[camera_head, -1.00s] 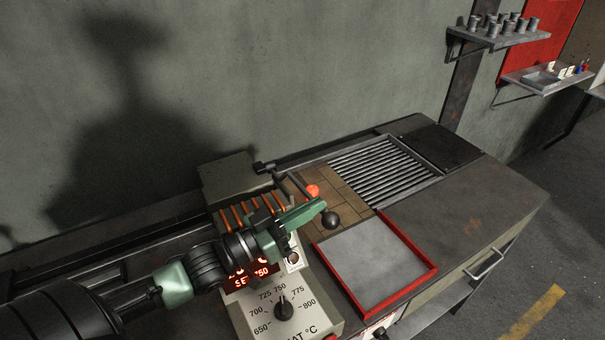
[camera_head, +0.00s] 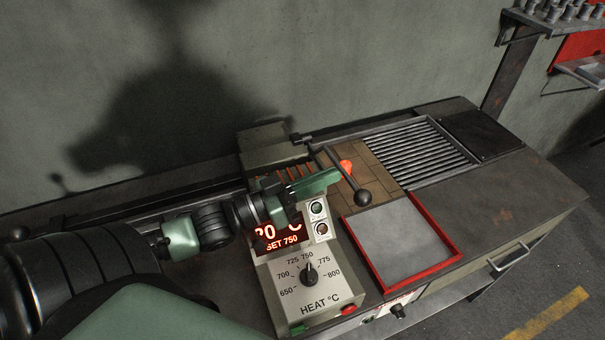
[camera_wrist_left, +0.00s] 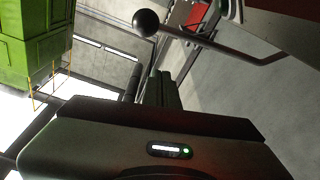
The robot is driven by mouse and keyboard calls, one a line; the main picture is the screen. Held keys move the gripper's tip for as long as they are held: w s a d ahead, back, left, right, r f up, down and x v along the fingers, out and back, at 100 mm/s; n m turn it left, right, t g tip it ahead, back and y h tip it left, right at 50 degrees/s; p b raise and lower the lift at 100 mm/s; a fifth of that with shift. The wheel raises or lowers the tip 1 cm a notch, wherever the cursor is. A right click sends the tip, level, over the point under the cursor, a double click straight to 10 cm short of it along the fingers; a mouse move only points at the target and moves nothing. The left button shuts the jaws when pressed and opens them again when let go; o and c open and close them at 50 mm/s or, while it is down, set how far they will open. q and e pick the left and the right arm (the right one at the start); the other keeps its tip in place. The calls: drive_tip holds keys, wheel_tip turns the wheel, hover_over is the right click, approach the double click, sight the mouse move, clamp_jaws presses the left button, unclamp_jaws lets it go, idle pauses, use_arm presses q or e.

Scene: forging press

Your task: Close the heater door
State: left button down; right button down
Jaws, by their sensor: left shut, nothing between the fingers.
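The heater is a pale box with a control panel (camera_head: 305,275) showing "SET 750" and a dial. Its coils (camera_head: 268,183) glow orange behind my left gripper. A thin dark lever with a black ball knob (camera_head: 363,198) slants over the brick hearth (camera_head: 372,178) on the heater's right; I take it for the door handle. The knob also shows in the left wrist view (camera_wrist_left: 146,22), its rod running right. My left gripper (camera_head: 335,177) is shut and empty, its green fingers just left of the lever. I cannot tell whether they touch it. The door panel itself is not clear. My right gripper is out of view.
An orange glowing piece (camera_head: 346,167) lies on the bricks by the lever. A red-rimmed tray (camera_head: 457,255) is at the front, with a slatted grate (camera_head: 425,152) behind it. The wall stands close behind the bench. Bare bench top (camera_head: 510,190) lies to the right.

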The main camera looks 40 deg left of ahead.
use_arm(q)
drive_tip(key=s+a+n+y, duration=0.2)
drive_tip(key=s+a+y, duration=0.1)
drive_tip(key=a+y, duration=0.3)
drive_tip(key=s+d+r+m+g+h, duration=0.2)
drive_tip(key=s+d+r+m+h, duration=0.1)
drive_tip(key=s+d+m+h, duration=0.25)
drive_tip(key=p+x, duration=0.4)
drive_tip(key=x, duration=0.7)
drive_tip(key=shift+d+f+n+b, duration=0.15)
drive_tip(key=shift+f+n+b, duration=0.4)
drive_tip(key=shift+f, duration=1.35)
drive_tip(key=shift+f, duration=0.1)
